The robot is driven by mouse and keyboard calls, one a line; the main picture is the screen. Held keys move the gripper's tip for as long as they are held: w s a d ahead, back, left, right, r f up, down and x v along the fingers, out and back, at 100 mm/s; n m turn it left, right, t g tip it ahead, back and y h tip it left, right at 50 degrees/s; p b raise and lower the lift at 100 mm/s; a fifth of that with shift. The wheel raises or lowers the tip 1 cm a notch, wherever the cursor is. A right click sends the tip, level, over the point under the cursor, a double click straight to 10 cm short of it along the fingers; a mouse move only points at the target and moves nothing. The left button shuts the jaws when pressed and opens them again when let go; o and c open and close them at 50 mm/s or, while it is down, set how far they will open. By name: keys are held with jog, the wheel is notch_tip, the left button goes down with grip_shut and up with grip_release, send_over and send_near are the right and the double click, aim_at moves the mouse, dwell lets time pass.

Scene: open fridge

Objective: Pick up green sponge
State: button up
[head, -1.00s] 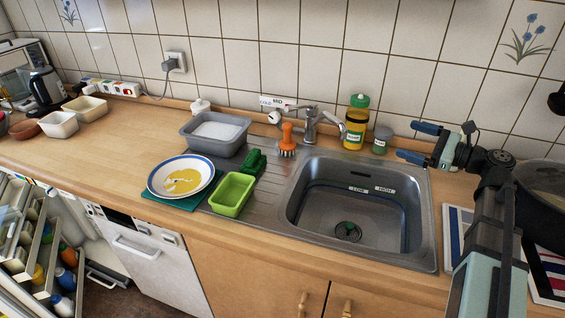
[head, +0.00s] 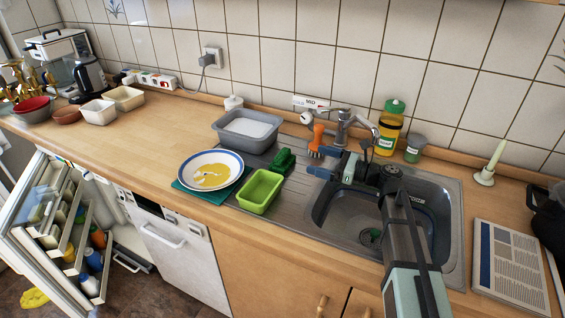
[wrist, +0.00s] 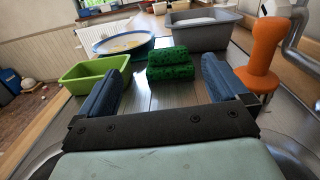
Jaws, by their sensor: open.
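In the wrist view the sponge (wrist: 170,66) shows as two dark green blocks, one resting on the other. It sits ahead of my gripper, roughly centred between the fingers. My gripper (head: 331,160) is over the left part of the sink, to the right of the sponge. In the wrist view my gripper (wrist: 163,82) has its two blue fingers wide apart with nothing between them.
The lime green tub (head: 260,190) is left of the sponge. An orange brush (wrist: 260,60) stands to the right in the wrist view. A grey basin (head: 246,128) is behind. A plate with yellow residue (head: 212,171) lies further left. The faucet (head: 343,125) stands behind my gripper.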

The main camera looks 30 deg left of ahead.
aim_at(287, 154)
jog(key=shift+w+a+f+m+t, duration=0.2)
jog(key=shift+w+a+f, duration=0.1)
jog(key=shift+a+f, duration=0.15)
jog(key=shift+w+a+f+m+t, duration=0.1)
jog(key=shift+w+a+f+m, duration=0.2)
jog(key=shift+f, duration=0.25)
jog(key=a, duration=0.8)
jog(key=shift+s+a, duration=0.15)
jog(key=shift+a, duration=1.3)
jog(key=shift+s+a, duration=0.15)
jog(key=shift+a, duration=1.3)
jog(key=c, duration=0.8)
notch_tip(287, 154, up, 10)
